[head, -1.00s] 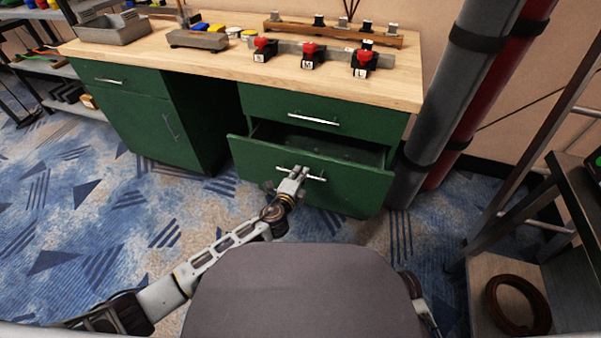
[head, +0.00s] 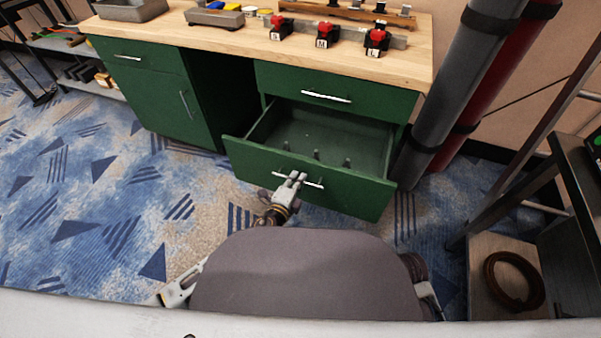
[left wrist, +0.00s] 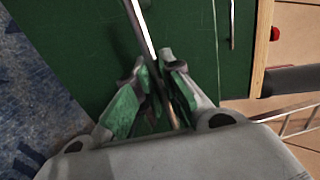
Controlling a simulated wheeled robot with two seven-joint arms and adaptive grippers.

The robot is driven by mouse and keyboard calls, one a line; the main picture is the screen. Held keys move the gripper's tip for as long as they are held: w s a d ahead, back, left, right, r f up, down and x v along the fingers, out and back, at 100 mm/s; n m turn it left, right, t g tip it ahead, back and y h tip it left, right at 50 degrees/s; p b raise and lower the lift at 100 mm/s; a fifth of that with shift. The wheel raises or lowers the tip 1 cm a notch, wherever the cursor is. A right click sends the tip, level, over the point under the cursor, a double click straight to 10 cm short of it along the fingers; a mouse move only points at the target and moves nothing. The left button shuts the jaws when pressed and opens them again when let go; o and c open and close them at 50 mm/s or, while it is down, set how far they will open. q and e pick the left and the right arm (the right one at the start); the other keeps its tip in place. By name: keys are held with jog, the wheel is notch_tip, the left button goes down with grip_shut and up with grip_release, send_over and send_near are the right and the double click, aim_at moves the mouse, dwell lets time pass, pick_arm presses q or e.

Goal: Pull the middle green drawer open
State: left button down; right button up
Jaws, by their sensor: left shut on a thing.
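The middle green drawer (head: 350,188) of the right-hand cabinet is pulled well out, and its inside shows. Several small upright pieces stand in it near the front. My left gripper (head: 291,180) is shut on the silver bar handle (head: 314,184) of this drawer. In the left wrist view, the fingers (left wrist: 160,88) close around the handle bar (left wrist: 141,30) in front of the green drawer face (left wrist: 85,45). My right gripper does not show in either view.
The green drawer above (head: 335,92) is shut. A wooden worktop (head: 230,48) holds several red-topped items and grey trays. Grey and red pipes (head: 465,90) stand right of the cabinet. A dark shelf rack (head: 540,200) stands at right. Patterned carpet lies open at left.

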pick_arm(q)
jog(key=shift+f+v, duration=0.2)
jog(key=shift+v, duration=0.95)
jog(key=shift+s, duration=0.1)
jog(key=c, duration=1.5)
grip_release()
